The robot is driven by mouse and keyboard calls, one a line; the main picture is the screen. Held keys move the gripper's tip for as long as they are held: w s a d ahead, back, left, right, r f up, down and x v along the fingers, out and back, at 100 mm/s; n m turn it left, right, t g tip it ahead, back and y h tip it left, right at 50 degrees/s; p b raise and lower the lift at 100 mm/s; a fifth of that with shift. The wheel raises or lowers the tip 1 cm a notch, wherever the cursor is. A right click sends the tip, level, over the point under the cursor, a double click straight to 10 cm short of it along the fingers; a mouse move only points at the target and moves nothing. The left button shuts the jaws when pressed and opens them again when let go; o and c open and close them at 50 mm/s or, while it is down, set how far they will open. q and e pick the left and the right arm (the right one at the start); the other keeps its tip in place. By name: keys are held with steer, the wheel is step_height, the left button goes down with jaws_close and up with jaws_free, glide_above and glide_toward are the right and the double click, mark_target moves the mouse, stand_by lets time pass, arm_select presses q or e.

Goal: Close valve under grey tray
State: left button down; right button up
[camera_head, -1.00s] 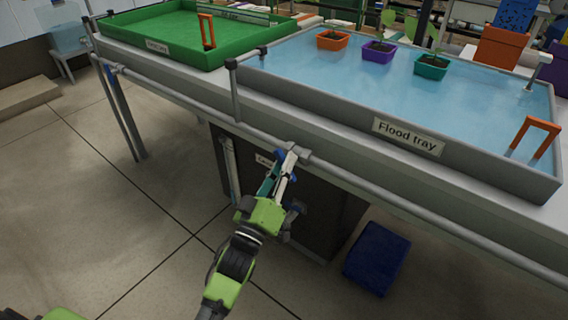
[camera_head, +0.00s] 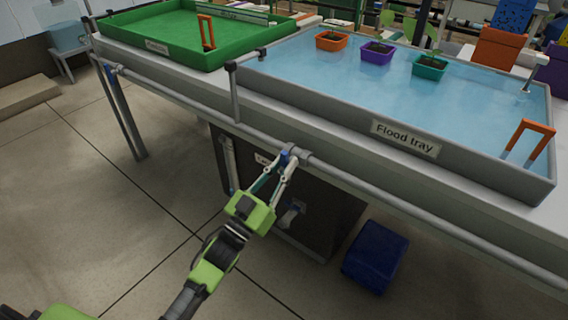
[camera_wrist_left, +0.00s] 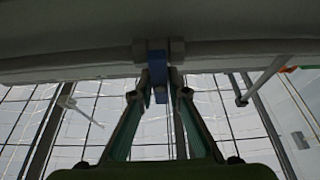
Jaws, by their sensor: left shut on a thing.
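The grey flood tray (camera_head: 330,130), filled with water and labelled "Flood tray", sits on the bench. A grey pipe (camera_head: 400,205) runs along the bench side below it, with a valve body (camera_head: 303,154) on it. The valve's small blue handle (camera_head: 284,156) is mostly hidden by my fingers in the head view. My left gripper (camera_head: 282,167) is shut on it. In the left wrist view the blue handle (camera_wrist_left: 158,62) crosses the pipe and sits between the two fingertips (camera_wrist_left: 160,92). My right gripper is not in view.
A green tray (camera_head: 180,50) stands to the left on the bench. A dark cabinet (camera_head: 325,215) stands under the bench behind my gripper, with a blue bin (camera_head: 375,257) to its right. The floor (camera_head: 90,205) at left is clear.

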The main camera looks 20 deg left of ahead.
arm_select(q)
steer(key=shift+m, duration=0.4)
steer(key=c, duration=2)
jaws_free()
steer(key=shift+c, duration=0.2)
steer(key=shift+s, duration=0.1)
steer(key=v, duration=1.2)
steer(key=shift+f, duration=0.15)
